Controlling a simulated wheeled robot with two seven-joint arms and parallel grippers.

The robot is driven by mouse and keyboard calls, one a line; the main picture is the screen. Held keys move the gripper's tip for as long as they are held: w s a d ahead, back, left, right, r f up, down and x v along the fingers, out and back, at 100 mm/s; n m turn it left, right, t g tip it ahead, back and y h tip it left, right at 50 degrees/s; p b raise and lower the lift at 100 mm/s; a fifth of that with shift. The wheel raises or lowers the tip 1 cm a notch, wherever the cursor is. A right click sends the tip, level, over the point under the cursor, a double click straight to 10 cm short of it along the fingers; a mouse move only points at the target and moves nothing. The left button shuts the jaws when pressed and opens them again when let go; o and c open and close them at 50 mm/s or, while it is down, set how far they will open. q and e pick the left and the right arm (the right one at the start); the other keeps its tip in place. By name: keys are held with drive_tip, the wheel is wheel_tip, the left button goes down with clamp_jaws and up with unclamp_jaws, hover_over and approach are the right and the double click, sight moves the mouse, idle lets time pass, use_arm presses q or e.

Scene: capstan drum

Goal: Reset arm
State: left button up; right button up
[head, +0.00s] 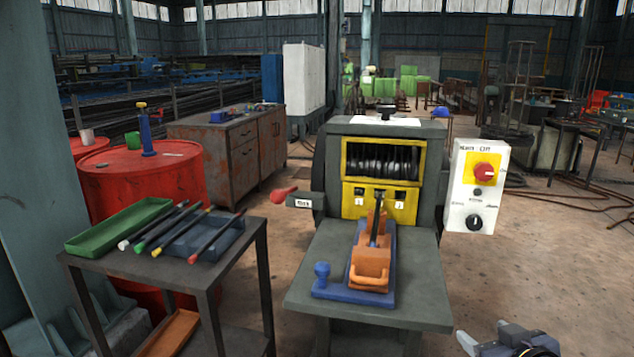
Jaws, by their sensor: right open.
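The capstan drum machine (430,185) stands in the middle, with a dark coiled drum (382,160) behind a yellow frame (348,198). On its front table (320,268) an orange carriage (371,268) with a dark upright bar sits on a blue base (335,291) with a blue knob. A lever with a red handle (284,195) sticks out at the machine's left. My right gripper (485,337) is low at the bottom right edge, open and empty, apart from the table. Part of it is cut off by the picture edge. My left gripper is not in view.
A white control box (476,188) with a red knob hangs right of the machine. A grey side table (92,262) at left holds a green tray (120,226) and several dark rods. Red drums (130,182) and a rusty cabinet (240,155) stand behind.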

drive_tip(key=s+a+f+m+g+y, duration=0.1)
drive_tip(key=s+a+f+g, duration=0.15)
drive_tip(key=s, duration=0.45)
drive_tip(key=s+a+f+m+g+y, duration=0.1)
drive_tip(key=s+a+f+m+g, duration=0.15)
drive_tip(key=s, duration=0.45)
drive_tip(key=s+a+f+g+y, duration=0.2)
drive_tip(key=s+a+g, duration=0.15)
drive_tip(key=s, duration=0.35)
wheel_tip(320, 180, up, 21)
drive_tip(key=p, duration=2.1)
drive_tip(key=shift+w+f+t, duration=0.2)
drive_tip(key=shift+w+t, duration=0.2)
drive_tip(key=shift+t, duration=0.05)
